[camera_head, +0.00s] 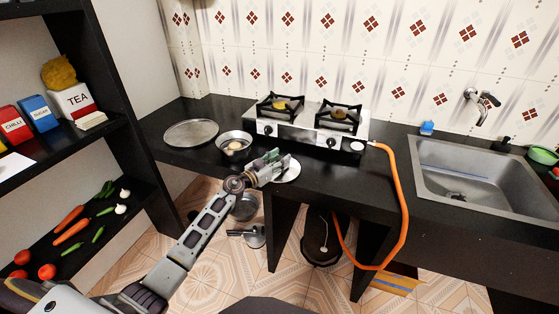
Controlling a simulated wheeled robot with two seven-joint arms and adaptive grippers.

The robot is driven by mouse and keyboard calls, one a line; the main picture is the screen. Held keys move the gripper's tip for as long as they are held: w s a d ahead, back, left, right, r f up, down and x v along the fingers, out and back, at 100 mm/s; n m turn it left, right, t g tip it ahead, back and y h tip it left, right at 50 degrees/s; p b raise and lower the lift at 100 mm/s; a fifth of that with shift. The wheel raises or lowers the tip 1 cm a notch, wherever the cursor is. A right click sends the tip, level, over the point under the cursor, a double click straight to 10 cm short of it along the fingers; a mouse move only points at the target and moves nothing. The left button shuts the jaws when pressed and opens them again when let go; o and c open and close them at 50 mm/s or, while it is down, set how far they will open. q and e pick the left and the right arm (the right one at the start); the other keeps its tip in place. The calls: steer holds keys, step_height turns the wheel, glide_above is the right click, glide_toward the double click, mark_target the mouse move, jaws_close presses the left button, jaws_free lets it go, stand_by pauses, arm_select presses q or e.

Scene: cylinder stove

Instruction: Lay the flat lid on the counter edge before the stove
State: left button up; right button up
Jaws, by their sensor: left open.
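A flat, pale round lid (291,173) lies at the front edge of the black counter (350,178), before the stove (308,125). My left gripper (275,158) is over the lid's left side and hides part of it. Its fingers are open, and I see nothing held between them. I cannot tell whether a finger touches the lid. My right gripper is not in the head view.
A metal bowl (234,143) stands just left of my left gripper, with a round tray (191,132) farther left. An orange hose (402,195) hangs from the stove over the counter edge. A sink (475,173) is at the right. Pans lie on the floor below.

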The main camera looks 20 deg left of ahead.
mark_target(277, 161)
arm_select(q)
steer(key=shift+p+v, duration=0.4)
steer(key=shift+v, duration=2)
steer(key=v, duration=0.7)
steer(key=shift+p, duration=0.45)
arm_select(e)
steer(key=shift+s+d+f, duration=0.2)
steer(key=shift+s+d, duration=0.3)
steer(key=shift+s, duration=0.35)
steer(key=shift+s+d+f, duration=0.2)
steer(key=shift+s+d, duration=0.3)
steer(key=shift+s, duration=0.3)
